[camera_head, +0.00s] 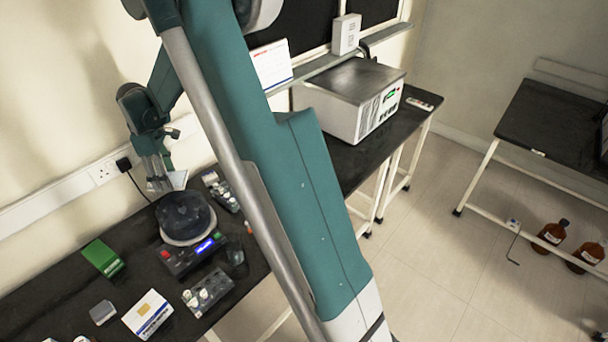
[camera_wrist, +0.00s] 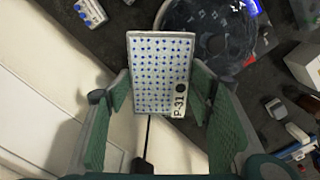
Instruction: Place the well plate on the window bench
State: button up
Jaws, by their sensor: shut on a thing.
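The well plate (camera_wrist: 158,75) is a white rectangle with rows of blue dots and a "P-31" label. It lies between the two green fingers of my gripper (camera_wrist: 160,92) in the wrist view, and the gripper is shut on it. In the head view my gripper (camera_head: 160,178) is at the left, near the wall and above the back of a black bench (camera_head: 60,290). The plate shows there only as a small pale piece (camera_head: 179,180). Another black bench (camera_head: 345,160) runs along the wall below dark panes; my arm hides part of it.
A balance (camera_head: 187,220) with a round dark cover stands close to my gripper. A green box (camera_head: 102,257), a white box (camera_head: 147,314) and vial racks (camera_head: 208,292) crowd this bench. A large white instrument (camera_head: 352,95) fills much of the bench below the panes. A separate table (camera_head: 550,120) stands right.

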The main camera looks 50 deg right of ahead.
jog(key=s+d+m, duration=0.2)
jog(key=s+d, duration=0.4)
jog(key=d, duration=0.6)
jog(key=s+d+m, duration=0.2)
jog(key=s+d, duration=0.3)
jog(key=d, duration=0.7)
jog(key=s+d+m, duration=0.5)
jog(key=s+d, duration=1.3)
jog(key=s, duration=0.2)
notch_tip(320, 180, down, 6)
jog(key=shift+w+r, duration=0.15)
jog(key=shift+r, duration=0.1)
jog(key=shift+f+b, duration=0.6)
jog(key=shift+f, duration=2.55)
jog(key=shift+f+b, duration=0.3)
jog(key=shift+f, duration=1.55)
